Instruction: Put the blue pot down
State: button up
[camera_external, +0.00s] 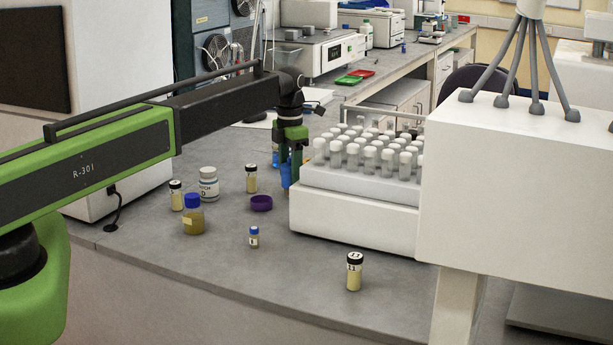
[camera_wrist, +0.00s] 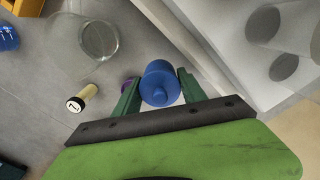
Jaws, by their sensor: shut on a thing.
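In the external view the blue pot (camera_external: 286,177) shows as a blue strip below my gripper (camera_external: 290,160), just left of the white tube rack. The fingers and wrist hide much of it there. My gripper points down and is shut on the pot. I cannot tell whether the pot's base touches the bench.
The white tube rack (camera_external: 350,212) stands close on the right. A clear glass vessel (camera_wrist: 98,40) shows in the wrist view. The front bench is mostly clear.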

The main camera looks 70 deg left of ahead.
jog(key=shift+f+b, duration=3.4)
jog(key=shift+f, duration=0.05)
jog(key=shift+f+b, duration=0.25)
jog(key=shift+b, duration=0.05)
jog(key=shift+s+d+f+b, duration=0.15)
jog(key=shift+s+f+b, duration=0.1)
jog(key=shift+b, duration=0.1)
jog(key=o, duration=1.4)
jog(key=shift+s+d, duration=0.1)
jog(key=shift+r+p, duration=0.6)
jog(key=shift+p, duration=0.05)
jog(key=r+p, duration=1.7)
jog(key=shift+w, duration=0.2)
jog(key=shift+f, duration=0.15)
